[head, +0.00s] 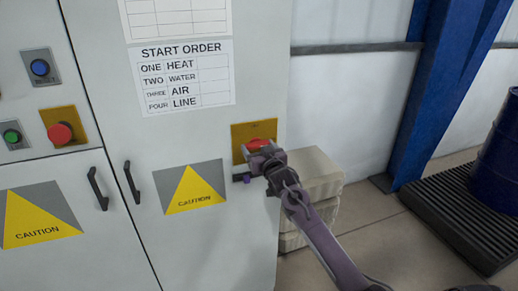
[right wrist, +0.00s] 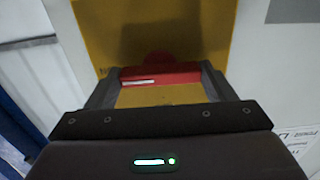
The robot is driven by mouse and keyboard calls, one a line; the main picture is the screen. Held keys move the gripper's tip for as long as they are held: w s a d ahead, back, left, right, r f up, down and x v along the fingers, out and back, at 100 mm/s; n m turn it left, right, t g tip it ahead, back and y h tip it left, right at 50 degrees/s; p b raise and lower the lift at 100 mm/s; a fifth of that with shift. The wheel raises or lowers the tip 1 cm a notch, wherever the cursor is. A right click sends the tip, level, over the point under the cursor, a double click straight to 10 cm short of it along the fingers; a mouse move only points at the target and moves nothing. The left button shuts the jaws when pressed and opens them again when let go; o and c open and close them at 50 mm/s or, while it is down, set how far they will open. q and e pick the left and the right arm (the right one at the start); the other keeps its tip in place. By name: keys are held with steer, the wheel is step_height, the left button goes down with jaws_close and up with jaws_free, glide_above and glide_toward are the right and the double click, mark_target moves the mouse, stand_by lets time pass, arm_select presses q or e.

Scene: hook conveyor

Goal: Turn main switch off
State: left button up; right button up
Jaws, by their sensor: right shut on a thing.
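The main switch (head: 258,144) is a red handle on a yellow plate (head: 240,131) on the right part of the grey cabinet door in the head view. In the right wrist view the red handle (right wrist: 160,73) lies horizontal between the two fingers, in front of the yellow plate (right wrist: 200,30). My right gripper (head: 256,158) is shut on the red handle and covers its lower part in the head view. My left gripper is not in view.
A red mushroom button (head: 60,133), a green button (head: 12,136) and a blue button (head: 40,67) sit at left. Black door handles (head: 132,182) stick out. Pale blocks (head: 317,176) stand beside the cabinet. A blue post (head: 440,90) and drum (head: 500,150) stand at right.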

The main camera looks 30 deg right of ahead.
steer(key=shift+n, duration=0.3)
steer(key=n+b, duration=0.1)
steer(key=n, duration=0.2)
steer(key=shift+n+b, duration=0.4)
steer(key=n+b, duration=0.1)
steer(key=n, duration=0.3)
steer(key=shift+n+b, duration=0.3)
steer(key=shift+b, duration=0.05)
steer(key=n+b, duration=0.2)
steer(key=n, duration=0.2)
steer(key=shift+f, duration=0.1)
steer(key=shift+n+b, duration=1.1)
steer(key=shift+n, duration=1.3)
steer(key=o, duration=1)
